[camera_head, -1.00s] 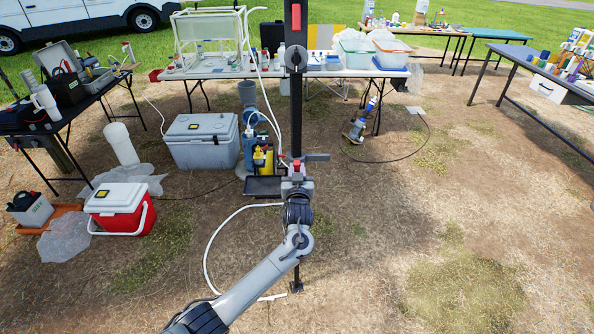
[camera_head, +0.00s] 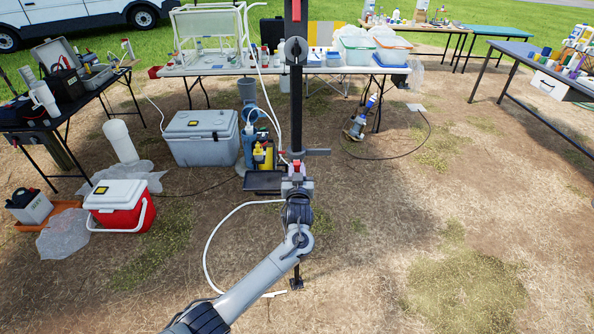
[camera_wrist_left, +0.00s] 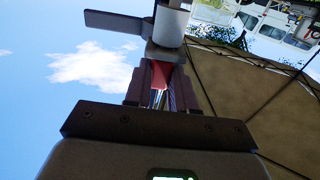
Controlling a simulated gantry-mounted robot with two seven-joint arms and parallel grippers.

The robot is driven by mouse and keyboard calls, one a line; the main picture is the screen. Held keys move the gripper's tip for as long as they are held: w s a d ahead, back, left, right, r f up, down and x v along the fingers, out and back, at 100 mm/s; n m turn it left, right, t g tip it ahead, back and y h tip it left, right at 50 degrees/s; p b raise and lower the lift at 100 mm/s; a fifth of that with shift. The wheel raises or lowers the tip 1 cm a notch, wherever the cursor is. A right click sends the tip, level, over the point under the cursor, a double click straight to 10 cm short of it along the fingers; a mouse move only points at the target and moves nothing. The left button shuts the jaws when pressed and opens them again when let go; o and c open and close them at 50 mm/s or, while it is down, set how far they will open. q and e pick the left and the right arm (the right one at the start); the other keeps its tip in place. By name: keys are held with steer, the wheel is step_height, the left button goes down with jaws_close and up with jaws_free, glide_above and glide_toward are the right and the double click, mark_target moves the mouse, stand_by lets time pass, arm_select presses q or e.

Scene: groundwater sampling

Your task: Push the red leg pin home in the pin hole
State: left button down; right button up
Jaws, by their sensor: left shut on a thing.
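My left gripper (camera_head: 297,172) is in front of the dark upright post (camera_head: 296,110), low on it, just below a grey side bracket (camera_head: 318,152). In the left wrist view its two fingers (camera_wrist_left: 161,88) are closed on a red piece, the red leg pin (camera_wrist_left: 161,74). The pin also shows as a small red patch (camera_head: 296,165) in the head view. In the wrist view a grey collar with a flat tab (camera_wrist_left: 115,21) lies just beyond the fingertips. The pin hole is hidden, so I cannot tell how deep the pin sits. My right gripper is not in view.
A black tray (camera_head: 263,182) and a yellow container (camera_head: 263,156) stand left of the post. A white hose (camera_head: 210,236) curves over the ground there. A red cooler (camera_head: 118,206) is farther left. The ground right of the post is open.

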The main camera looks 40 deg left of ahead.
arm_select(q)
steer(key=c, duration=0.9)
jaws_free()
steer(key=shift+o, duration=0.2)
steer(key=shift+s+d, duration=0.3)
steer(key=p+v, duration=0.1)
steer(key=v, duration=0.9)
